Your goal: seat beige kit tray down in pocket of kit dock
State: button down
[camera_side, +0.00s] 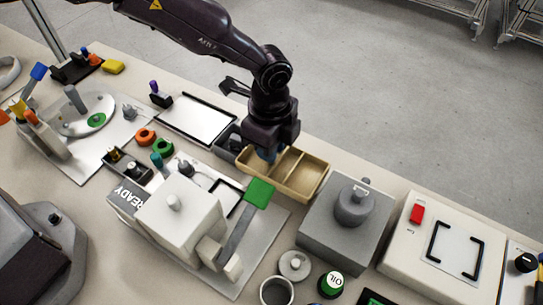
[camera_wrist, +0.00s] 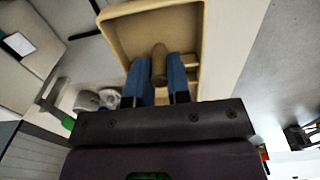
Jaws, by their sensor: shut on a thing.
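The beige kit tray (camera_side: 303,174) is a shallow open box with divider walls, at the back edge of the bench right of centre. My gripper (camera_side: 266,154) points down over its left part. In the wrist view, the blue fingers of my gripper (camera_wrist: 159,82) are shut on a rounded upright grip inside the tray (camera_wrist: 118,30). The tray looks about level; whether its underside touches anything is hidden. I cannot tell for sure which fixture is the kit dock; a black-edged white plate (camera_side: 198,119) lies left of the tray.
A dark grey bin (camera_side: 229,143) sits close left of the tray. A grey block with a round knob (camera_side: 347,218) stands close on its right. A white press with a green-ended lever (camera_side: 260,193) is in front. Open floor lies behind the bench.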

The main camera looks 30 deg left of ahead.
notch_tip(320, 180, up, 6)
jog(key=shift+f, duration=0.25)
jog(key=shift+w+a+r, duration=0.15)
jog(key=shift+a+r, duration=0.05)
jog(key=a+r+n, duration=0.2)
jog(key=a+r, duration=0.1)
jog(key=a, duration=0.6)
jog(key=a+r+n, duration=0.1)
jog(key=a+r, duration=0.2)
jog(key=a, duration=0.6)
jog(key=s+a+f+m, duration=0.2)
jog(key=s+a+m, duration=0.1)
jog(key=s+a, duration=0.65)
send_near(187, 114)
jog(key=shift+s+f, duration=0.25)
jog(key=shift+s, duration=0.15)
jog(key=shift+w+f, duration=0.15)
jog(key=shift+f, duration=0.05)
jog(key=shift+w+f, duration=0.2)
jog(key=shift+f, duration=1.55)
